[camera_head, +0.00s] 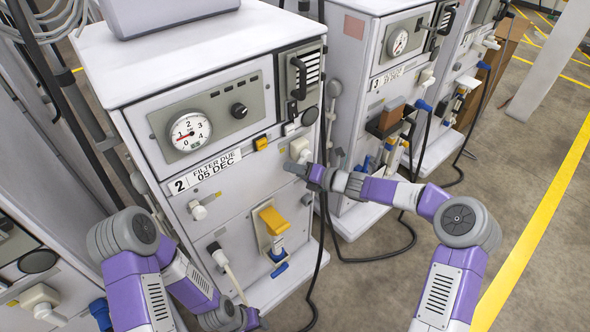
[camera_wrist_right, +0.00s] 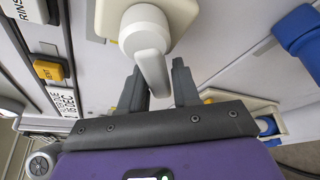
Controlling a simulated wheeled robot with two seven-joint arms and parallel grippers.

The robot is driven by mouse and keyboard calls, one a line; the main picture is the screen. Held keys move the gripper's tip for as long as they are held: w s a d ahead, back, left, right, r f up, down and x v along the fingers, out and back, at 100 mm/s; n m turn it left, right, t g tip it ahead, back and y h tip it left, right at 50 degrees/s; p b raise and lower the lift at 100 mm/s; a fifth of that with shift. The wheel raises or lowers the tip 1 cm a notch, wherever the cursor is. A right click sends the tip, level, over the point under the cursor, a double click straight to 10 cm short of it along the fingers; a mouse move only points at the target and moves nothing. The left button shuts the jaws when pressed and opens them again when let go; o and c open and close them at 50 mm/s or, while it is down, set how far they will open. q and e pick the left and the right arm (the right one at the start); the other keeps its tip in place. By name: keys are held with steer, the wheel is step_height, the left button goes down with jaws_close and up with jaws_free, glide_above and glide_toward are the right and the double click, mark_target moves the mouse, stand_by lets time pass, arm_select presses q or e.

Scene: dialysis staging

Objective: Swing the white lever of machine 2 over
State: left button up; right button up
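Machine 2 (camera_head: 215,130) is the white cabinet marked "2" in the head view. Its white lever (camera_head: 300,148) sits on a cream mount at the right side of the front. In the right wrist view the lever (camera_wrist_right: 150,58) has a round hub, and its handle points down toward my gripper. My right gripper (camera_head: 300,171) is at the lever. In the right wrist view its dark fingers (camera_wrist_right: 157,90) are apart, with the handle's end between them; contact is unclear. My left gripper (camera_head: 250,320) is low at the bottom edge, partly hidden, its fingers unclear.
Machine 2 also has a yellow lever (camera_head: 273,221), a white knob (camera_head: 197,211) and a long pale handle (camera_head: 227,268) low down. Machine 3 (camera_head: 352,85) stands to the right with a black hose on the floor. Open floor (camera_head: 510,180) lies at the right.

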steer(key=shift+o, duration=1.1)
steer(key=p+v, duration=0.1)
steer(key=v, duration=0.6)
steer(key=shift+s+d+p, duration=0.2)
steer(key=shift+p, duration=0.2)
steer(key=shift+c, duration=0.5)
